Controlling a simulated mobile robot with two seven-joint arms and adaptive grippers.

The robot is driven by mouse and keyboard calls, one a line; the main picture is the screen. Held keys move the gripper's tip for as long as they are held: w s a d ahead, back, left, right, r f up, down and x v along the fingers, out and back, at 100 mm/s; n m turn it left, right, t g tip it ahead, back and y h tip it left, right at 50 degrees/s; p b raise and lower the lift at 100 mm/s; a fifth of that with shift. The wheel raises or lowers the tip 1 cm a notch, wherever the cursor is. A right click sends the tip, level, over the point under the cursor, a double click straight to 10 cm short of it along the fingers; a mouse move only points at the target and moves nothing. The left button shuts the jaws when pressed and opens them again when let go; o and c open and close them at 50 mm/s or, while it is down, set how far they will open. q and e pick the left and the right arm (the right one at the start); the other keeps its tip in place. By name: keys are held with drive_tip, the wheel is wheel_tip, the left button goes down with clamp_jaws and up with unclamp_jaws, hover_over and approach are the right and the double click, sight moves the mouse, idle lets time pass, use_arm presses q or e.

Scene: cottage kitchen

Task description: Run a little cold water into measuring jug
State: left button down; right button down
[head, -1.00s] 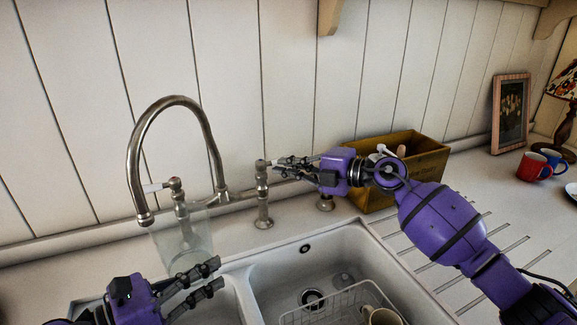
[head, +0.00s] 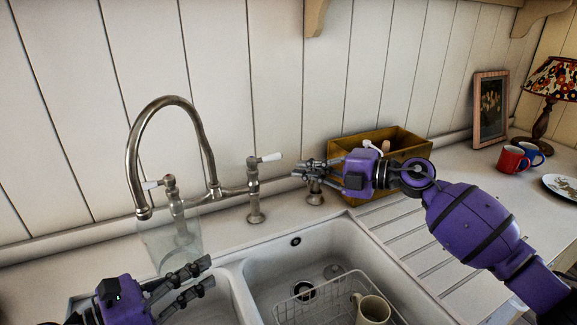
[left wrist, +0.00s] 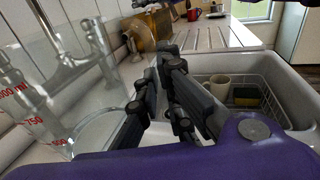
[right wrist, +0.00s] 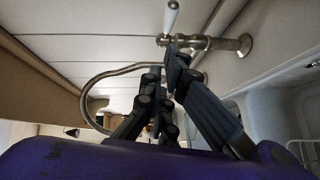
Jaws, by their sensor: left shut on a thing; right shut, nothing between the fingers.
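The clear glass measuring jug (head: 158,246) is upright below the mouth of the curved tap spout (head: 135,170). Its red markings show in the left wrist view (left wrist: 32,120). My left gripper (head: 206,272) is shut on the jug at its right side; the exact grip is partly hidden by the fingers. The right tap has a white lever (head: 269,157) pointing right; it also shows in the right wrist view (right wrist: 171,16). The left tap has a white lever (head: 152,185) pointing left. My right gripper (head: 303,169) is shut and empty, right of the right lever and apart from it. I cannot make out a water stream.
A double white sink (head: 345,235) lies in front, with a wire rack (head: 330,292) and a cream mug (head: 371,309) in the right basin. A wooden box (head: 408,145) stands behind my right gripper. Red (head: 511,160) and blue mugs (head: 541,147) stand far right.

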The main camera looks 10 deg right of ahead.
drive_tip(key=v, duration=0.4)
drive_tip(key=shift+r, duration=0.15)
